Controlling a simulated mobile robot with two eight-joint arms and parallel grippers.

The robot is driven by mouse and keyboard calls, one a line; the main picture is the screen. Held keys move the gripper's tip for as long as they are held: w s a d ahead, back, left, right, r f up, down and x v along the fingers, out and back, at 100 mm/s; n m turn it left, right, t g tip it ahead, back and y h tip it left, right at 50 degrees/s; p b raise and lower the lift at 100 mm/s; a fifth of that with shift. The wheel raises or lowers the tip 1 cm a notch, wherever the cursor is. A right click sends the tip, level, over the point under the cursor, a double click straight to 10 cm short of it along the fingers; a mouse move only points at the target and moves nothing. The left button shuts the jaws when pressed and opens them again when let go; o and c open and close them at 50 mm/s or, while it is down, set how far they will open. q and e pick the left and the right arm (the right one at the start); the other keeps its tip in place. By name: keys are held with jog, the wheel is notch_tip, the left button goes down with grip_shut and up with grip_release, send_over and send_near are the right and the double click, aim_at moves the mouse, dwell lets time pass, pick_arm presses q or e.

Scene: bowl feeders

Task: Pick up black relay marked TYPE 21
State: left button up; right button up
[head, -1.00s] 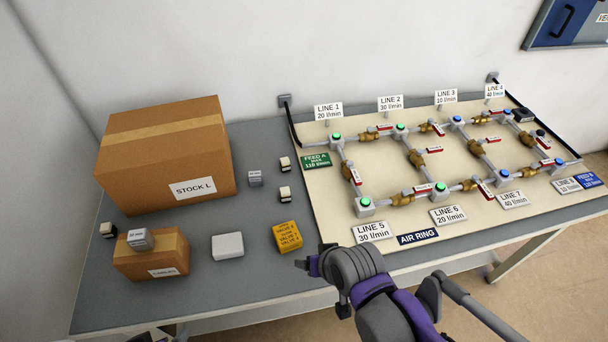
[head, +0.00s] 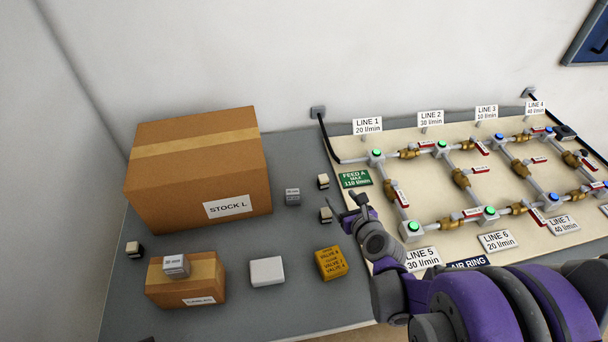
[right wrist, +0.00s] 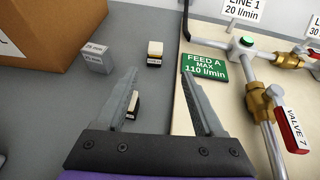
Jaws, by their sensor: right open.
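Several small black relays with cream tops stand on the grey table. One relay (head: 323,181) is near the panel's left edge, and a second relay (head: 326,215) is just in front of it. A third relay (head: 134,250) is at the far left. Their markings are too small to read, so I cannot tell which is TYPE 21. My right gripper (head: 350,206) is open and empty, just right of the second relay. In the right wrist view the gripper (right wrist: 160,80) has that relay (right wrist: 134,106) beyond its left finger, partly hidden; the farther relay (right wrist: 155,53) stands clear. My left gripper is not seen.
A large STOCK L carton (head: 195,175) stands behind. A small carton (head: 205,285) carries a grey block (head: 176,265). Another grey block (head: 293,197), a white block (head: 267,271) and a yellow block (head: 330,263) are on the table. The valve panel (head: 420,185) lies right.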

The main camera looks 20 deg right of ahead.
aim_at(325, 180)
jog(key=shift+w+a, duration=0.1)
jog(key=shift+w, duration=0.4)
jog(key=x, duration=0.4)
jog(key=shift+w+f, duration=0.2)
jog(key=x, duration=0.6)
jog(key=shift+w+a+r, duration=0.1)
jog(key=shift+a+r, duration=0.15)
jog(key=shift+r, duration=0.05)
grip_shut()
